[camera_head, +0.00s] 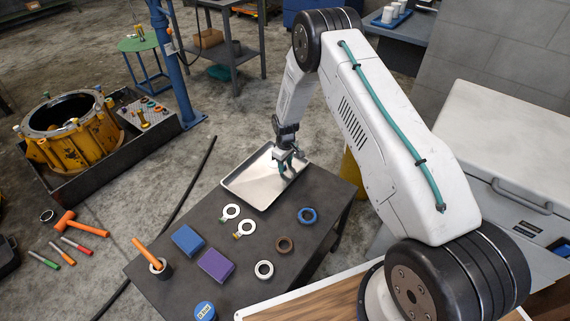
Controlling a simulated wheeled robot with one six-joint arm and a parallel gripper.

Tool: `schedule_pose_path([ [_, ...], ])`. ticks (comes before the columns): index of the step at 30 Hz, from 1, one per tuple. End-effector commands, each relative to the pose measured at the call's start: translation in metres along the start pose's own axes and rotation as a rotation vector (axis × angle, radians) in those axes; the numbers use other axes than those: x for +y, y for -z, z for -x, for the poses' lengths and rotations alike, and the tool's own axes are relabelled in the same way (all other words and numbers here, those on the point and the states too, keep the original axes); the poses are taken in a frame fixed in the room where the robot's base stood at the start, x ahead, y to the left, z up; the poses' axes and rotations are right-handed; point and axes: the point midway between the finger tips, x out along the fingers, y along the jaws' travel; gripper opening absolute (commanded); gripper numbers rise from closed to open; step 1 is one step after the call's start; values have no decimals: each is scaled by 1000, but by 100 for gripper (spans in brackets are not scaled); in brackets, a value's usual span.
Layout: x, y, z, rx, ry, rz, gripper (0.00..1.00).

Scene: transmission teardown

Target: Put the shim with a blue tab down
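My gripper (287,168) is over the metal tray (238,188) at the far end of the dark table. No shim with a clearly blue tab shows.
Much of the tray looks bare.

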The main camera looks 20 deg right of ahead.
Motion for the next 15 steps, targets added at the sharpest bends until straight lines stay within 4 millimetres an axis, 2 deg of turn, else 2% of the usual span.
schedule_pose_path([
  [8,0,0,4,1,0,0,40],
  [11,1,1,15,2,-1,0,40],
  [15,1,1,44,3,-2,0,40],
])
